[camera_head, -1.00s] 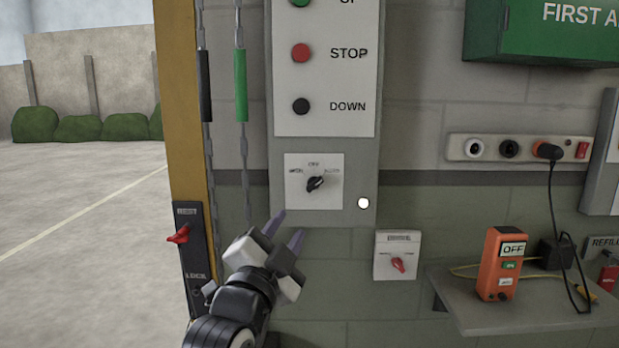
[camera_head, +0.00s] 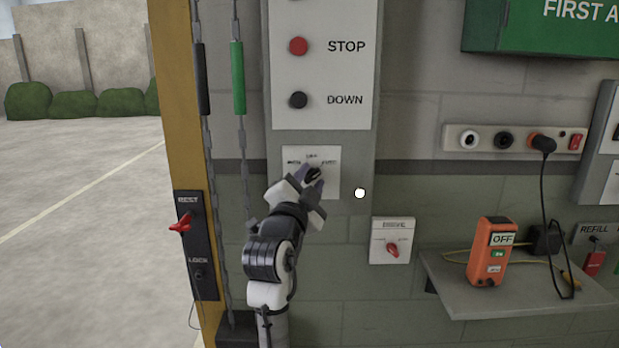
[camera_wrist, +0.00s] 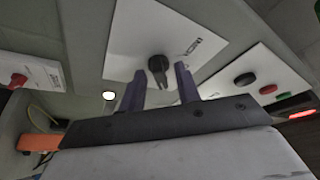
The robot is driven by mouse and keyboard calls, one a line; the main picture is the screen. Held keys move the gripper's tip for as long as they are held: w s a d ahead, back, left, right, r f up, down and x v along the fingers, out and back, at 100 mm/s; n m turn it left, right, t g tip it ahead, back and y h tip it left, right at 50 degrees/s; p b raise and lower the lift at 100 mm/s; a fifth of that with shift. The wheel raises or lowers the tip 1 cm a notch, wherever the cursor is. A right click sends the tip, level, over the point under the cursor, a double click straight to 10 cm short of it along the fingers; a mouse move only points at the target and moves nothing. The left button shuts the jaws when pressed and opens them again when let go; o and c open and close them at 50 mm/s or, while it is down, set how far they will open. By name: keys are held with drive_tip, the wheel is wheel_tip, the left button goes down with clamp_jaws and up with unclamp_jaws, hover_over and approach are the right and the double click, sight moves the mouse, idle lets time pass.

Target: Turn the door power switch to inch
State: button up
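The door power switch is a black rotary knob (camera_wrist: 158,66) on a white plate (camera_head: 330,185) below the DOWN button. OFF is printed above the knob, with small labels to its left and right that are hard to read. My gripper (camera_head: 312,178) is at the knob in the head view and partly covers it. In the wrist view my gripper (camera_wrist: 159,82) is open, with one purple finger on each side of the knob's handle. Gaps show between the fingers and the handle.
A white round light (camera_head: 360,193) sits right of the plate. Chains (camera_head: 243,150) and a red lever (camera_head: 181,225) are at the left.

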drive_tip(key=c, duration=0.7)
drive_tip(key=shift+f+n, duration=0.1)
drive_tip(key=shift+n, duration=0.2)
drive_tip(key=n+t+y, duration=0.1)
drive_tip(key=n+y, duration=0.1)
drive_tip(key=n, duration=0.2)
drive_tip(key=n+y+b, duration=0.1)
drive_tip(key=n, duration=0.3)
drive_tip(key=n+t+y+b, duration=0.1)
drive_tip(key=n+y, duration=0.1)
drive_tip(key=n, duration=0.2)
drive_tip(key=shift+d+t+y, duration=0.3)
drive_tip(key=n+y, duration=0.2)
drive_tip(key=n, duration=0.2)
drive_tip(key=n+y+b, duration=0.1)
drive_tip(key=n+y, duration=0.1)
drive_tip(key=n, duration=0.2)
drive_tip(key=shift+d+f, duration=0.1)
drive_tip(key=shift+n+g+y+b, duration=0.65)
drive_tip(key=shift+n+y, duration=0.15)
drive_tip(key=shift+n, duration=1)
drive_tip(key=shift+n+g+y+b, duration=0.65)
drive_tip(key=shift+n+y, duration=0.15)
drive_tip(key=shift+n, duration=1)
